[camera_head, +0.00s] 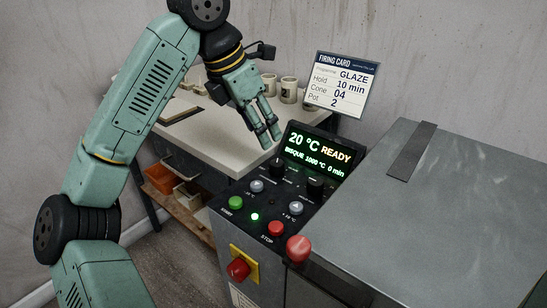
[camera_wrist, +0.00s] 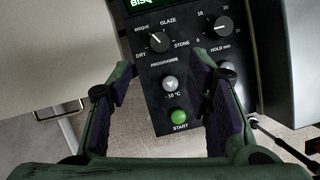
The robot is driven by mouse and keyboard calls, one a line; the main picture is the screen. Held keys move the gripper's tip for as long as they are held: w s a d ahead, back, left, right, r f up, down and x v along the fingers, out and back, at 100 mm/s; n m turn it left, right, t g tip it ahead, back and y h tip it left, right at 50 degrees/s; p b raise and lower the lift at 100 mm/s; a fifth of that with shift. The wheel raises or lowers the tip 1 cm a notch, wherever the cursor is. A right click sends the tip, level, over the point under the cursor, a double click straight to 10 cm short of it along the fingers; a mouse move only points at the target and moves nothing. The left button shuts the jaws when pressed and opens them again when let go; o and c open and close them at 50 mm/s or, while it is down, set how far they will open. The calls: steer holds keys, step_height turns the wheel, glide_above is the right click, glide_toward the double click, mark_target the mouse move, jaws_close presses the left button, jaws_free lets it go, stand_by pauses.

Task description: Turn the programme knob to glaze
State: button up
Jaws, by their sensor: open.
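The programme knob (camera_wrist: 158,42) is a round black knob with a white pointer mark, on the dark kiln panel (camera_head: 262,207). Its labels read DRY, BISQUE, GLAZE and STONE; the pointer is up-left, toward BISQUE. It also shows in the head view (camera_head: 276,171), small and dark below the display. The display (camera_head: 312,153) reads 20 °C READY, BISQUE 1000 °C, 0 min. My gripper (camera_head: 268,137) is open and empty, above and behind the panel's left side. In the wrist view its fingers (camera_wrist: 162,64) stand apart, either side of the knob's column, apparently not touching it.
The hold knob (camera_wrist: 222,27) is right of the programme knob. A grey -10 °C button (camera_wrist: 170,84) and green START button (camera_wrist: 179,116) lie below. A red STOP button (camera_head: 276,228) and red knobs are in front. A firing card (camera_head: 341,84) reads GLAZE. Cups stand on the table (camera_head: 215,140).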

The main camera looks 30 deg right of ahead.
mark_target(276, 162)
steer(key=x, duration=1)
steer(key=shift+d+f, duration=0.15)
steer(key=shift+c, duration=0.2)
jaws_close()
